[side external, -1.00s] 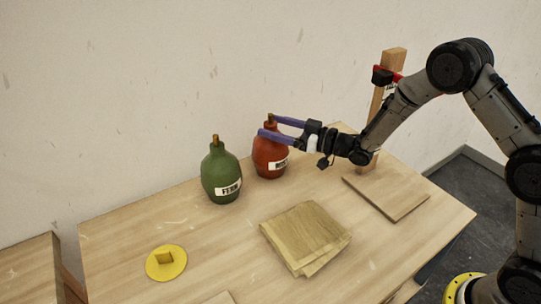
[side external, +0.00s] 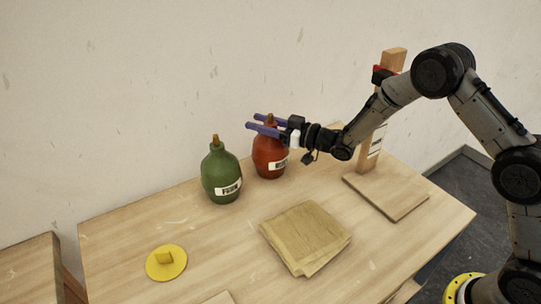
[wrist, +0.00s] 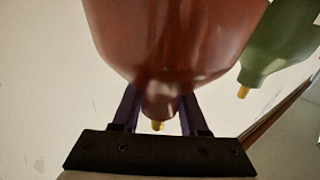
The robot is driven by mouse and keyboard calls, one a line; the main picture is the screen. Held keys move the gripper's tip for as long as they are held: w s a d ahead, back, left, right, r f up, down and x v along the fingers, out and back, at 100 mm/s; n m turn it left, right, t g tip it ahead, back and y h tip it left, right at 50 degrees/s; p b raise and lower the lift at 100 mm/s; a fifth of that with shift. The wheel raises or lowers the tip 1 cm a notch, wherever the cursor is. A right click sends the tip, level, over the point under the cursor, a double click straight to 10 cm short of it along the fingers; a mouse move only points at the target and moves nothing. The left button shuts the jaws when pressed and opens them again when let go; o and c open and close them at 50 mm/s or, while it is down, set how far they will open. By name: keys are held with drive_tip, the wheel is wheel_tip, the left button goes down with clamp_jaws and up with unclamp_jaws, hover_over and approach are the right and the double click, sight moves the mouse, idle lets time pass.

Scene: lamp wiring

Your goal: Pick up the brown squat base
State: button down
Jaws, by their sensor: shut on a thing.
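The reddish-brown squat base (side external: 268,157) stands upright on the wooden table near the wall, with a white label on its front. Its rounded body fills the top of the wrist view (wrist: 170,35), with the neck pointing down the picture. My gripper (side external: 252,121) is level with the neck, and its two purple fingers are shut on it from both sides. In the wrist view the fingers (wrist: 160,104) flank the neck, and the brass-coloured tip (wrist: 158,126) shows between them. The neck is partly hidden by the fingers in the side view.
A green base (side external: 221,175) stands close to the left. A wooden stand (side external: 385,195) with an upright post is at the right. Flat tan sheets (side external: 305,238) and a yellow disc (side external: 166,262) lie in front. The table's front middle is otherwise clear.

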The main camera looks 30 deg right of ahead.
drive_tip(key=shift+r, duration=0.3)
drive_tip(key=shift+r, duration=0.1)
